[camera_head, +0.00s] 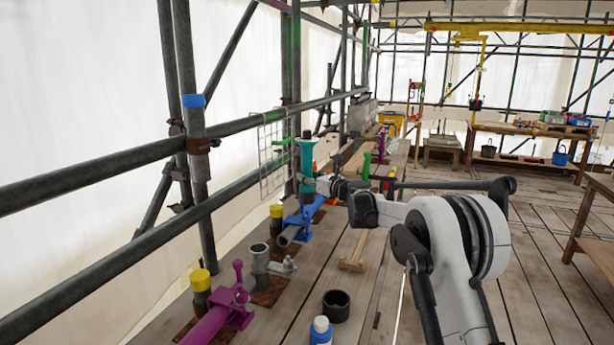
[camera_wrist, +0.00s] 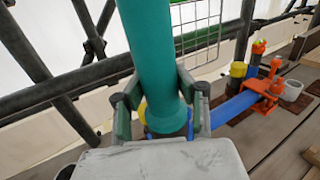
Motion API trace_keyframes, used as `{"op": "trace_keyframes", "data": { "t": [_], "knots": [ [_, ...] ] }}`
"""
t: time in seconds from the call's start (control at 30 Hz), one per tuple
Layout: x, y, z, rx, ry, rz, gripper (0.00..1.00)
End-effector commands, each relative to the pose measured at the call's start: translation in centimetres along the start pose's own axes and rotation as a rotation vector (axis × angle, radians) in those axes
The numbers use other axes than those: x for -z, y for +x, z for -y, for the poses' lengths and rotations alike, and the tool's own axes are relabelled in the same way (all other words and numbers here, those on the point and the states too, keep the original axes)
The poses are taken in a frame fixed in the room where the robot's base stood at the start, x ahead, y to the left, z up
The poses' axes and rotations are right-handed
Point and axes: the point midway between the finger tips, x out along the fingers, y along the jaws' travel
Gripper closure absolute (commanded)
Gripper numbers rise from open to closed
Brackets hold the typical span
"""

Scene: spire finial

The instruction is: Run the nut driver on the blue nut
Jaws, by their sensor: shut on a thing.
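The nut driver, a teal upright cylinder (camera_head: 306,157) with a flared lower end, is held in my gripper (camera_head: 309,184). In the wrist view the driver (camera_wrist: 157,60) stands between the two fingers of my gripper (camera_wrist: 160,103), which are shut on its lower part. In the head view the driver is directly above the blue fitting (camera_head: 304,214) on the deck by the scaffold.
A purple clamp fitting (camera_head: 232,308), yellow-capped posts (camera_head: 201,281) and an open grey pipe (camera_head: 259,257) stand nearer on the planks. Scaffold rails (camera_head: 100,172) and a wire mesh panel (camera_head: 272,155) are close on the left. An orange clamp (camera_wrist: 268,87) sits beyond the blue pipe (camera_wrist: 232,108).

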Motion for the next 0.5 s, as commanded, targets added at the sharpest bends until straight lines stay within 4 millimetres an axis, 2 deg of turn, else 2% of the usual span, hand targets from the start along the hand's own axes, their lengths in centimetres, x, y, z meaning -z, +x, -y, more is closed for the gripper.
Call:
{"op": "trace_keyframes", "data": {
  "t": [0.5],
  "knots": [
    [3.3,0.0,0.0,0.000,0.001,0.001,1.00]
  ]
}}
